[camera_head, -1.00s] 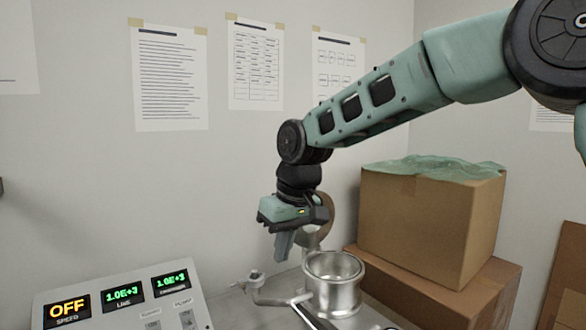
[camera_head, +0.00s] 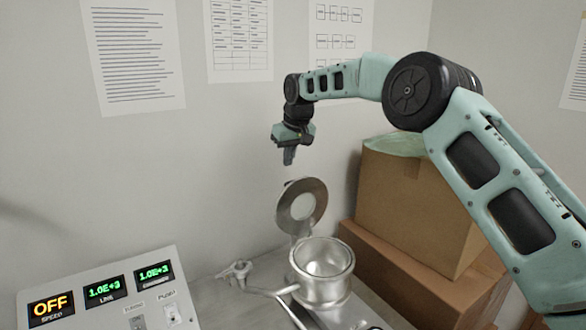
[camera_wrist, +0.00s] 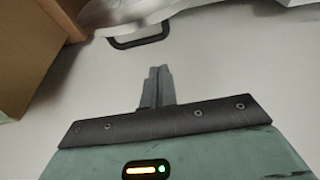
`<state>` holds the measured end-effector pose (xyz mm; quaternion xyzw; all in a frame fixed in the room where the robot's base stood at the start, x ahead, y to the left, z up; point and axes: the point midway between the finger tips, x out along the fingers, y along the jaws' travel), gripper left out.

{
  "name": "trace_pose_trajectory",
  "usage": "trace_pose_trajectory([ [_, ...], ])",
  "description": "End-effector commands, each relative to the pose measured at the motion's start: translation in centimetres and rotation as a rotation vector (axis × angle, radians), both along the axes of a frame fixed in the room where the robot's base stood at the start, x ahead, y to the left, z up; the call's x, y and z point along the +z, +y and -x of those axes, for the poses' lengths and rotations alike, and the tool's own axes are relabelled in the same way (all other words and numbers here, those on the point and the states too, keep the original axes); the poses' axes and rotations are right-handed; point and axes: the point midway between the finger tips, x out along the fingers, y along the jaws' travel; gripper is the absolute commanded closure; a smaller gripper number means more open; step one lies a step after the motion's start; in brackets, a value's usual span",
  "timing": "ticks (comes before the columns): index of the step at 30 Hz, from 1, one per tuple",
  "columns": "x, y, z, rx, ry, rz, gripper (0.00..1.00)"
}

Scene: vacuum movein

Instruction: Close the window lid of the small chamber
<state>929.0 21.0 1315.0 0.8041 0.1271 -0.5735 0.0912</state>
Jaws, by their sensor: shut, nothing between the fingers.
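The small chamber (camera_head: 322,289) is a shiny metal cylinder, open at the top, on the bench. Its window lid (camera_head: 302,206) is a metal ring with a round window, standing upright behind the chamber mouth, so the chamber is open. My gripper (camera_head: 289,158) is shut and empty, pointing down, above and slightly left of the raised lid and apart from it. In the wrist view the closed fingers (camera_wrist: 156,88) show in the middle. A metal edge with a dark handle-like loop (camera_wrist: 138,42) lies beyond them at the top; I cannot tell which part it is.
A control panel (camera_head: 105,290) with lit displays stands at the front left. Stacked cardboard boxes (camera_head: 415,205) stand close to the chamber's right. A metal pipe (camera_head: 262,290) runs left from the chamber. The wall with paper sheets (camera_head: 133,55) is behind.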

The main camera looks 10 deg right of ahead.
Motion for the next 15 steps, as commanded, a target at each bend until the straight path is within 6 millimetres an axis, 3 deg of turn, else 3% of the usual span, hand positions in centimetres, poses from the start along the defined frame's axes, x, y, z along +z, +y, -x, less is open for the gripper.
trace_pose_trajectory([
  [6, -4.1, 0.5, -1.4, 0.000, 0.004, -0.001, 1.00],
  [15, -4.0, -0.3, 1.2, 0.000, 0.001, -0.001, 1.00],
])
